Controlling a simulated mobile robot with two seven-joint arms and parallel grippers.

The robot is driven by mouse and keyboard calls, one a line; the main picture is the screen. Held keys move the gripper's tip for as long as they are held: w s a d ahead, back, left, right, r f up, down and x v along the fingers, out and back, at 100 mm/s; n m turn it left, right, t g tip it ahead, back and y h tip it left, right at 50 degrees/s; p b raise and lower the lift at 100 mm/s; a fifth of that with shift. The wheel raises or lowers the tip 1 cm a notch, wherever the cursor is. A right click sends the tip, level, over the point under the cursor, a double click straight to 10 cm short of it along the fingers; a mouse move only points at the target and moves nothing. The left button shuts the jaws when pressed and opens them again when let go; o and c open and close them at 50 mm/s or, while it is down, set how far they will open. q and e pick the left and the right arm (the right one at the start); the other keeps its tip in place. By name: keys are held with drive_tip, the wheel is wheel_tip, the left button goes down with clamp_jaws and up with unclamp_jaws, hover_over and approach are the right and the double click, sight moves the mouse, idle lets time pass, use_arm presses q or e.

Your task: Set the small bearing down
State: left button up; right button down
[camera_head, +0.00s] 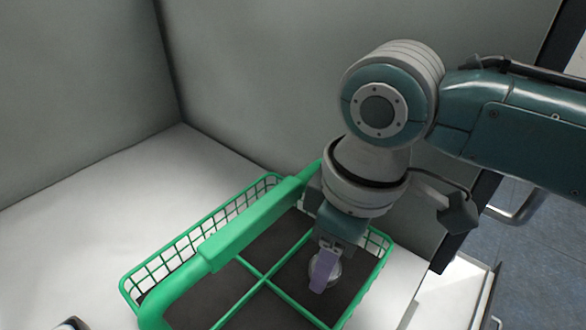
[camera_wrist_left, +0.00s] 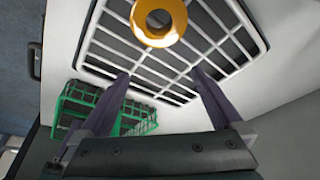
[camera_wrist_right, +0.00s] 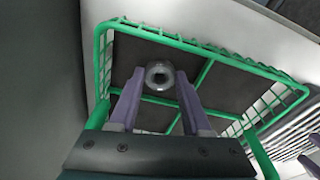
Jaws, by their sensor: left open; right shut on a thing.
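The small bearing, a silvery ring, (camera_wrist_right: 159,89) sits between the fingertips of my right gripper (camera_wrist_right: 160,76) in the right wrist view. In the head view the bearing (camera_head: 337,271) is partly hidden behind a purple finger of the right gripper (camera_head: 325,266). The gripper points down into the back right compartment of the green basket (camera_head: 232,232). I cannot tell whether the bearing touches the dark basket floor. My left gripper (camera_wrist_left: 160,80) is open and empty in the left wrist view, with an orange ring (camera_wrist_left: 158,41) beyond its fingertips.
Green dividers (camera_head: 285,260) split the basket into compartments. A white wire basket (camera_wrist_left: 100,28) stands under the orange ring in the left wrist view. Grey walls (camera_head: 80,90) rise behind the white table top (camera_head: 120,205), which is bare left of the green basket.

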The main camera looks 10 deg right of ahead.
sight(339, 272)
drive_tip(key=shift+f, duration=0.1)
drive_tip(key=shift+c, duration=1.8)
unclamp_jaws()
use_arm(q)
wheel_tip(339, 272, up, 3)
drive_tip(key=p, duration=0.2)
drive_tip(key=shift+f+p, duration=0.2)
drive_tip(key=shift+p, duration=0.1)
use_arm(e)
wheel_tip(339, 272, up, 12)
drive_tip(key=d, duration=0.1)
drive_tip(key=s+a+f+m+t+y, duration=0.1)
drive_tip(key=s+a+f+m+y, duration=0.2)
drive_tip(key=s, duration=0.4)
drive_tip(key=s+d+f+m+t+h, duration=0.1)
drive_tip(key=s+d+f+m+h, duration=0.1)
drive_tip(key=s+d, duration=0.7)
drive_tip(key=d+m+h, duration=0.1)
drive_tip(key=m, duration=0.1)
drive_tip(key=shift+d+f+m+t+h, duration=0.25)
drive_tip(key=shift+d+m+t+h, duration=0.05)
drive_tip(key=shift+m+h, duration=0.1)
